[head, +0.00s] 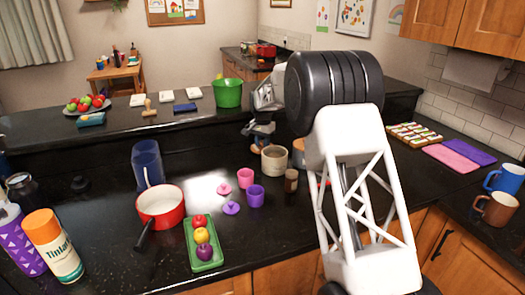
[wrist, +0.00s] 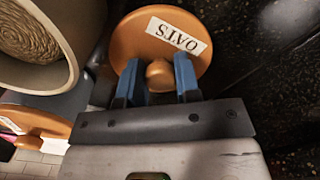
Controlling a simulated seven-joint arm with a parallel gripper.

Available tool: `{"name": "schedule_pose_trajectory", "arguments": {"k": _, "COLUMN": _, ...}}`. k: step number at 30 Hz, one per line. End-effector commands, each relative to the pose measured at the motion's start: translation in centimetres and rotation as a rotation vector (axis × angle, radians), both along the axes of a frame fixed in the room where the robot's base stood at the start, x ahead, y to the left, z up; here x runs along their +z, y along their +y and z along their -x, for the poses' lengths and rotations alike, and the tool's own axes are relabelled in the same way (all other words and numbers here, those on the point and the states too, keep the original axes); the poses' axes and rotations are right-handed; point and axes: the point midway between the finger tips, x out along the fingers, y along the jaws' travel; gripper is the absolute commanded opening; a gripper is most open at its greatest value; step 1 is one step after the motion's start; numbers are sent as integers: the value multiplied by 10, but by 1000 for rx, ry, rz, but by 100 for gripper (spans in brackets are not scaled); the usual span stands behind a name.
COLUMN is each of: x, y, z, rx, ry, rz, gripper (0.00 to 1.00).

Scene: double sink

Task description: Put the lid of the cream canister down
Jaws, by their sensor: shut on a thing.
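The lid (wrist: 140,42) is a round orange-brown disc with a white OATS label and a round knob. In the wrist view my gripper (wrist: 158,75) has its blue fingers on either side of the knob, shut on it. The canister stands upright and open. Its open mouth with tan contents (wrist: 35,32) shows at the upper left of the wrist view, beside the lid.
A second canister with an orange lid (head: 299,147) stands right of the cream one, partly hidden by my arm. A brown jar (head: 291,180), pink cup (head: 245,177) and purple cup (head: 255,193) stand in front. Dark counter (head: 205,165) is clear to the left.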

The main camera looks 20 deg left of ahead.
Motion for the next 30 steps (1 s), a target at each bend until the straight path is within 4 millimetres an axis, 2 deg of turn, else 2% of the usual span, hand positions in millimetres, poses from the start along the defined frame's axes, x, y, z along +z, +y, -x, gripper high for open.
{"name": "schedule_pose_trajectory", "arguments": {"k": 10, "x": -2, "y": 0, "z": 0, "rx": 0, "ry": 0, "rz": 0, "gripper": 7}}
{"name": "schedule_pose_trajectory", "arguments": {"k": 21, "x": -35, "y": 0, "z": 0, "rx": 0, "ry": 1, "rz": 0, "gripper": 7}}
{"name": "schedule_pose_trajectory", "arguments": {"k": 30, "x": -37, "y": 0, "z": 0, "rx": 0, "ry": 0, "rz": 0, "gripper": 7}}
